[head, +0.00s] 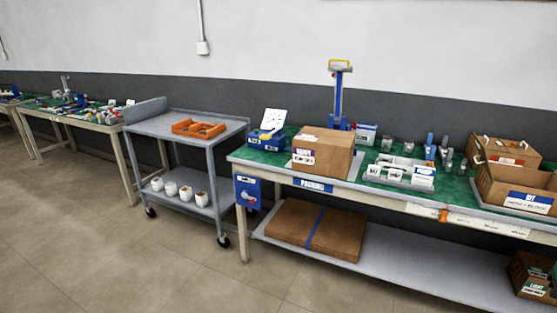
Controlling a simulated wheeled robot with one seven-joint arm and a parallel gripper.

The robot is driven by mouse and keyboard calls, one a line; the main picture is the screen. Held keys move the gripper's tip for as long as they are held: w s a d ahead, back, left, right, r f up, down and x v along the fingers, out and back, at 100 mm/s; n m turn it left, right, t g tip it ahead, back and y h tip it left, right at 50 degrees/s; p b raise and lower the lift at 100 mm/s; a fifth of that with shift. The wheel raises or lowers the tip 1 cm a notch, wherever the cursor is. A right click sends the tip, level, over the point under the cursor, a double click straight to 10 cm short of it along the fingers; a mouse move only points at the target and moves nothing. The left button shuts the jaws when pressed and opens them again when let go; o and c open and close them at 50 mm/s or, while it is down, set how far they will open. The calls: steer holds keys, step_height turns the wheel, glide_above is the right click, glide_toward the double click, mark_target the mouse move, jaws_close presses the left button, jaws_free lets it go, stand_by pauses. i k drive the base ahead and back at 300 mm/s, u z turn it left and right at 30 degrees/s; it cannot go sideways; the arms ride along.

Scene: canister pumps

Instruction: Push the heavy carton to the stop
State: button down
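A closed brown carton (325,154) with a white and purple label on its front stands on the packing bench (282,171), near the bench's left part. It is the largest closed box on the bench top and may be the heavy carton; its label is too small to read for sure. It rests on or beside a pale strip on the green top. I cannot pick out a stop for certain; a blue upright post (338,95) with a yellow top stands behind the carton. My gripper is not in view.
Left of the bench stands a grey wheeled cart (214,123) with an orange tray (198,129). An open carton (517,186) and a tray of small parts (400,171) sit right of the closed carton. A flat carton (317,228) lies on the lower shelf. The front floor is clear.

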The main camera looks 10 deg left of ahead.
mark_target(321, 151)
steer(key=u, duration=0.55)
steer(key=i, duration=1.4)
steer(key=u, duration=0.5)
steer(key=i, duration=0.6)
